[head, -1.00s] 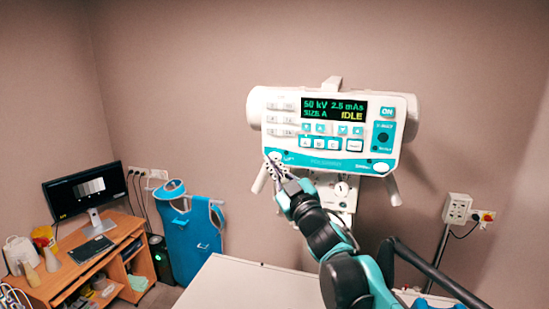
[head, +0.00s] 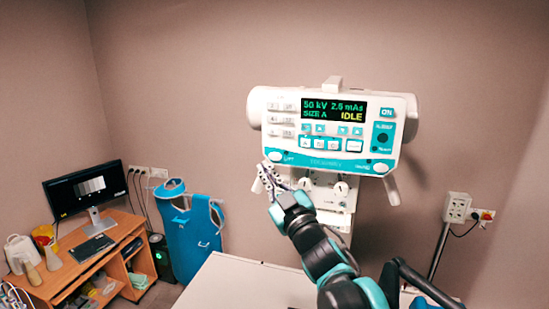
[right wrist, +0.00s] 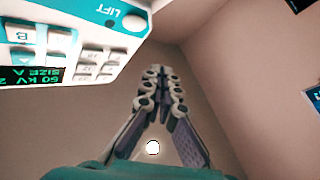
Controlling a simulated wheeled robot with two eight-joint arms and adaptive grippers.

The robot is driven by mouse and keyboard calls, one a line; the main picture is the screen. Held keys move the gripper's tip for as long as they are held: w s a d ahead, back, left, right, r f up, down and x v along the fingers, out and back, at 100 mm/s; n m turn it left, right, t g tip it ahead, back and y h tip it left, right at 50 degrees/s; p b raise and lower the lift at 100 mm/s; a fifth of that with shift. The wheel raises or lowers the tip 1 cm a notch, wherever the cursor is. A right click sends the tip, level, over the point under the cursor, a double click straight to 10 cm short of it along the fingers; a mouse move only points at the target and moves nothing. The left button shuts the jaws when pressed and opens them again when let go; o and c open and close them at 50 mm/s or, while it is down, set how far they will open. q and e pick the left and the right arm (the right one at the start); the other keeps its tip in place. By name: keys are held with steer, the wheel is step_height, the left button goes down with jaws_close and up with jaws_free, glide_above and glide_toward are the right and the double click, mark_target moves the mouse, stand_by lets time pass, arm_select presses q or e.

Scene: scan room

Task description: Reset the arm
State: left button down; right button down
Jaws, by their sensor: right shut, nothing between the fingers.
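My right arm (head: 325,257) reaches up from the lower right in the head view. Its gripper (head: 266,172) is shut and empty, just below and left of the lower left corner of the white and teal control panel (head: 290,157). In the right wrist view the fingers (right wrist: 158,75) come together at their tips with nothing between them. The panel's LIFT button (right wrist: 134,22) is at the upper left there, apart from the fingers. The panel's screen (head: 333,110) reads 50 kV, 2.5 mAs, SIZE A, IDLE. My left gripper is not in view.
A pale table top (head: 240,283) lies below the panel. A wall socket box (head: 457,207) is at the right.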

steer(key=s+d+f+m+g+h+b, duration=0.1)
steer(key=s+d+f+m+h+b, duration=0.15)
steer(key=d+f+b, duration=0.6)
steer(key=s+d+f+m+g+h+b, duration=0.1)
steer(key=s+f+m+g+h+b, duration=0.2)
steer(key=f, duration=1.1)
steer(key=s+d+f+m+h+b, duration=0.1)
steer(key=d+f+m+h+b, duration=0.15)
steer(key=d+f+b, duration=0.65)
steer(key=s+f+m+g+b, duration=0.1)
steer(key=s+f+b, duration=0.4)
steer(key=f, duration=0.9)
steer(key=s+f+g+b, duration=0.4)
steer(key=s+f, duration=0.4)
steer(key=f, duration=0.5)
steer(key=s+f+m+g+h+b, duration=0.1)
steer(key=s+f+g+b, duration=0.2)
steer(key=f, duration=1.1)
steer(key=s+b, duration=0.3)
steer(key=b, duration=0.1)
steer(key=shift+s+a+f+m, duration=0.25)
steer(key=shift+a+f+m, duration=0.05)
steer(key=shift+a, duration=0.1)
